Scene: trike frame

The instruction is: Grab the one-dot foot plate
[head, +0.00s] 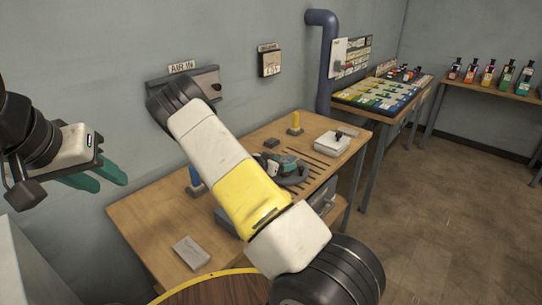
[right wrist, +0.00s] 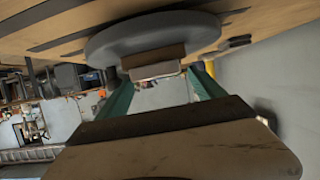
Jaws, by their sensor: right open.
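I cannot make out a dot on any part, so the one-dot foot plate is not certain. In the right wrist view a brownish block (right wrist: 153,57) sits against a round grey disc (right wrist: 150,33). My right gripper (right wrist: 160,82) is open, its teal fingers on either side of the block's near end; I cannot tell whether they touch it. In the head view, teal and dark parts (head: 290,163) show over the bench, partly hidden by my right arm. My left gripper (head: 93,178) is open and empty at the far left, away from the bench.
The wooden bench (head: 150,220) carries a yellow post (head: 296,122), a pale box with a black knob (head: 332,143), a small dark block (head: 271,142) and a grey card (head: 190,252). A blue pipe (head: 325,60) stands behind. Another table (head: 420,100) holds coloured parts.

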